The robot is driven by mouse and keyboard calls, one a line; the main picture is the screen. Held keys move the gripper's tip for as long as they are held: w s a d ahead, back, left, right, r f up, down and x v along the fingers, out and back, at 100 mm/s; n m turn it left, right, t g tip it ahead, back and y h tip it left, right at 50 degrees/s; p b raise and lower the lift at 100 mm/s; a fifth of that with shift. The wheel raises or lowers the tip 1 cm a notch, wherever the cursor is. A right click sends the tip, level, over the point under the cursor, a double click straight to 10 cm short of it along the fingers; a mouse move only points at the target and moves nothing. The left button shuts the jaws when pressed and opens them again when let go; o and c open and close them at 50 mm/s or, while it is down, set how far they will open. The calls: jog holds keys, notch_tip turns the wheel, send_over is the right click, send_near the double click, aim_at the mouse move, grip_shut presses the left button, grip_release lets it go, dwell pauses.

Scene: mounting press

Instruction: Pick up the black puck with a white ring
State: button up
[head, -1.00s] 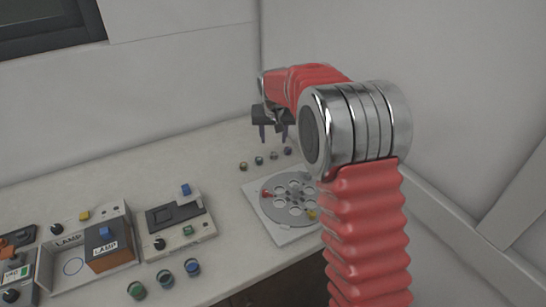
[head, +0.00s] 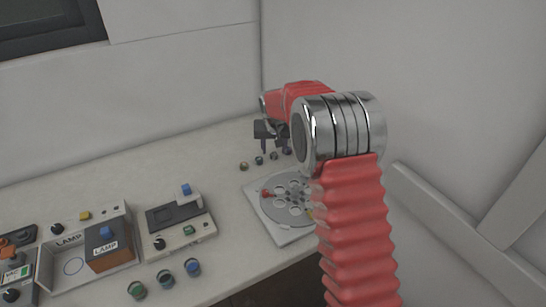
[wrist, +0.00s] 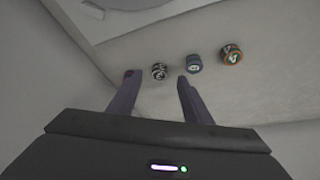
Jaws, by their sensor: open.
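The black puck with a white ring (wrist: 158,72) shows in the wrist view between the tips of my open gripper (wrist: 157,77), with clear space on both sides. I cannot tell how far below the tips it lies. In the head view it is most likely the dark puck (head: 274,156) in a short row on the bench, just under my gripper (head: 274,149). My gripper points down and holds nothing.
A blue puck (wrist: 194,64) and an orange-ringed puck (wrist: 231,54) lie right of it in the wrist view. A fourth puck (head: 287,150) shows in the head view. A round plate with holes (head: 270,208) lies nearer, partly behind my arm. Control boxes (head: 178,222) stand left.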

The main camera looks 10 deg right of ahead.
aim_at(274, 154)
jog(key=shift+x, duration=1.75)
jog(key=shift+c, duration=0.6)
jog(key=c, duration=1)
jog(key=shift+r, duration=0.1)
notch_tip(274, 154, up, 10)
jog(key=shift+f, duration=0.1)
jog(key=o, duration=0.5)
jog(key=c, duration=0.5)
